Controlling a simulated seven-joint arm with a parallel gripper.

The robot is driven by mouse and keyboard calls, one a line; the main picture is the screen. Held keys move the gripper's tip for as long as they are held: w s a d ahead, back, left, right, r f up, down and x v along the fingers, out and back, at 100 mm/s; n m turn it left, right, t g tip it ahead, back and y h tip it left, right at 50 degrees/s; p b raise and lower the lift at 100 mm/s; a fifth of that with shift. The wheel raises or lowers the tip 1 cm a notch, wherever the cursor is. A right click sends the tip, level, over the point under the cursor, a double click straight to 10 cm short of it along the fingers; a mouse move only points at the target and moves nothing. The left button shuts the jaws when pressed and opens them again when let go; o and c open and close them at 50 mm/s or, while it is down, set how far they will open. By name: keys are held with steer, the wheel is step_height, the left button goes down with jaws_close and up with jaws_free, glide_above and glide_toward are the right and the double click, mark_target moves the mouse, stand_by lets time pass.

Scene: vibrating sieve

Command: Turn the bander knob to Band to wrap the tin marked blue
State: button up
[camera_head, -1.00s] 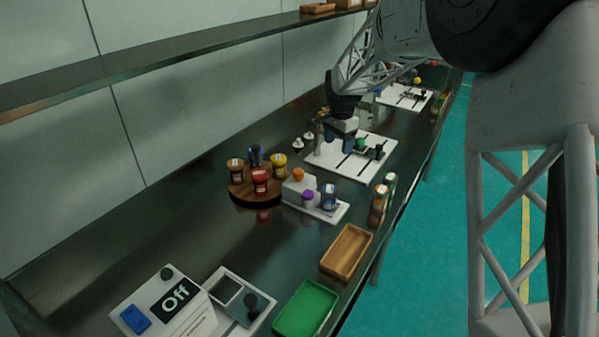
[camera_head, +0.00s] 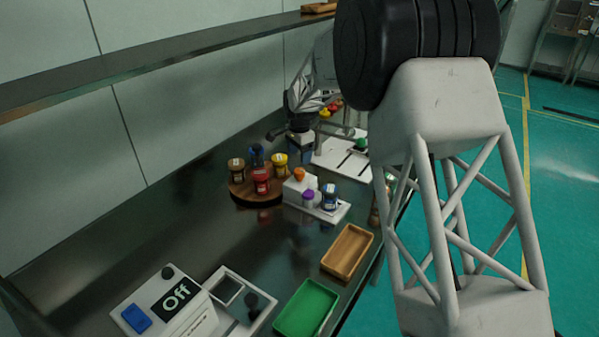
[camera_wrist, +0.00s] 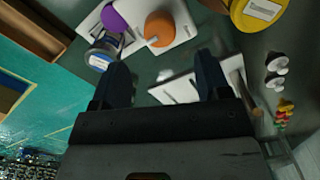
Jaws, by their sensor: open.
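A white box (camera_head: 292,190) with an orange knob (camera_head: 299,174) on top and a purple knob (camera_head: 308,195) in front stands mid-table; it appears to be the bander. A tin with a blue label (camera_head: 329,197) stands on its white base. In the wrist view, the orange knob (camera_wrist: 158,28) has a white pointer, and the purple knob (camera_wrist: 115,20) and tin (camera_wrist: 101,55) lie to its left. My gripper (camera_wrist: 161,80) is open and empty, apart from the orange knob. In the head view my gripper (camera_head: 301,138) is behind the box. No Band marking is readable.
A round wooden stand (camera_head: 243,190) with several coloured tins is left of the box. A white slotted board (camera_head: 335,160) lies behind. Wooden tray (camera_head: 347,252), green tray (camera_head: 305,308) and a machine reading Off (camera_head: 176,297) are nearer. The dark tabletop between is clear.

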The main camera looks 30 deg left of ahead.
mark_target(300, 170)
steer(key=shift+f, duration=0.1)
steer(key=shift+f, duration=3.8)
steer(key=c, duration=0.9)
